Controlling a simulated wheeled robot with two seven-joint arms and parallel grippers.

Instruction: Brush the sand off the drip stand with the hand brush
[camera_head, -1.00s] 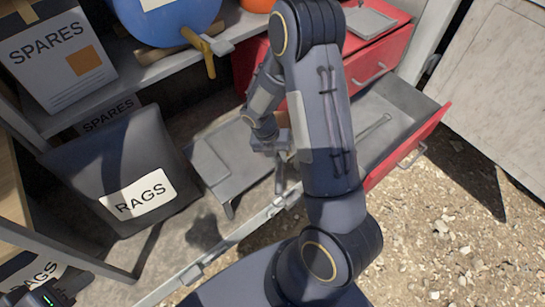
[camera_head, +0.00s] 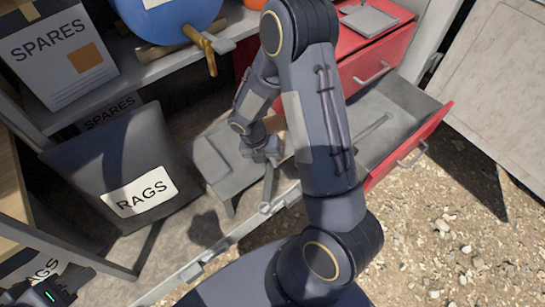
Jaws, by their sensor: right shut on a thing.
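The drip stand seems to be the grey, low metal stand (camera_head: 215,165) on the floor below the barrel's tap, between the rags box and the red drawers. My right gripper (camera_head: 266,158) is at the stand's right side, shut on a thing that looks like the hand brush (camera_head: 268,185). A narrow grey part of it hangs below the fingers; the rest is hidden by the gripper and my arm. I cannot make out sand on the stand, or whether the brush touches it. My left gripper (camera_head: 72,285) is partly in view at the bottom left corner, its jaws unclear.
A blue barrel (camera_head: 170,15) with a brass tap (camera_head: 207,48) sits on the shelf above. A dark rags box (camera_head: 115,165) stands left, a spares box (camera_head: 55,55) above it. A red drawer (camera_head: 405,150) stands open at right, holding a wrench-like tool (camera_head: 372,128). Gravel lies beyond.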

